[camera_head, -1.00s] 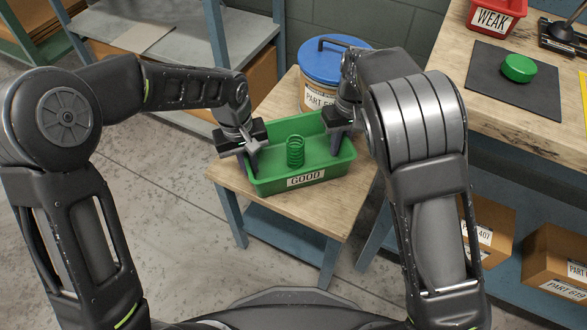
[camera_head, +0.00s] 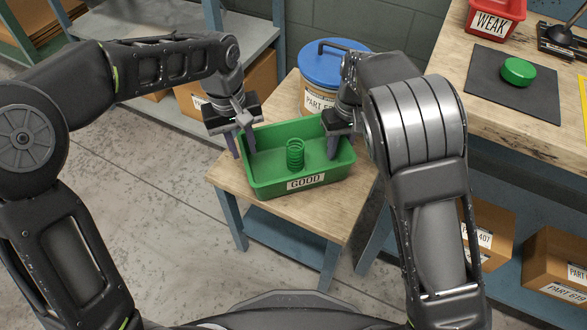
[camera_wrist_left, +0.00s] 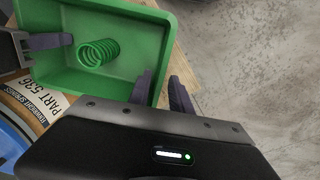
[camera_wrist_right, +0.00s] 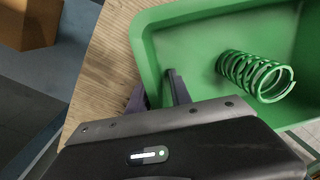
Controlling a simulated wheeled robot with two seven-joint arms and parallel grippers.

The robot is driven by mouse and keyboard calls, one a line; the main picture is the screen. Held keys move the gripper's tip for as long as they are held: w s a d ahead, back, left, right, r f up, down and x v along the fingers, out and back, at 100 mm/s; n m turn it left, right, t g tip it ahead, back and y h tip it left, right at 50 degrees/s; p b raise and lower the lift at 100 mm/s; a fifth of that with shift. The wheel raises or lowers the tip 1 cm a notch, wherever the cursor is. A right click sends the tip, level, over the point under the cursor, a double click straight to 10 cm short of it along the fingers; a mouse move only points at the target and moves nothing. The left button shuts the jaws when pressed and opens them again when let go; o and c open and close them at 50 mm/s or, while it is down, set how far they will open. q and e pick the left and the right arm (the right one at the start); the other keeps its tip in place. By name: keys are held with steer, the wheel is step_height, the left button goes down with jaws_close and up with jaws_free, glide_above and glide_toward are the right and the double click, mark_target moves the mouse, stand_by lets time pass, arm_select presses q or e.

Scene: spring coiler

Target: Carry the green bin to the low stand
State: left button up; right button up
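The green bin (camera_head: 262,187), labelled GOOD, sits upright on the low wooden-topped stand (camera_head: 225,178). A green spring (camera_head: 295,153) stands inside it. The bin also shows in the left wrist view (camera_wrist_left: 118,20) and in the right wrist view (camera_wrist_right: 190,20). My left gripper (camera_head: 242,144) is open and empty at the bin's left end, its fingers apart above the wall, one on the inner side and one outside. My right gripper (camera_wrist_right: 157,88) is open at the right end, its fingers on both sides of the wall. Its exact contact with the wall is hard to tell.
A blue-lidded bucket (camera_head: 333,67) stands just behind the bin. The workbench (camera_head: 450,100) at the right carries a red WEAK bin (camera_head: 492,18) and a green disc (camera_head: 518,71) on a dark mat. Boxes lie on lower shelves. The floor at left is clear.

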arm_select(q)
steer(key=shift+a+r, duration=0.15)
steer(key=shift+r, duration=1.65)
arm_select(e)
step_height(320, 180, up, 12)
steer(key=shift+w+d, duration=0.15)
steer(key=shift+d, duration=0.25)
arm_select(q)
steer(key=shift+s+a, duration=0.25)
steer(key=shift+a, duration=0.55)
steer(key=shift+s+a, duration=0.25)
steer(key=shift+a, duration=0.55)
steer(key=shift+s+a, duration=0.25)
steer(key=shift+a, duration=0.55)
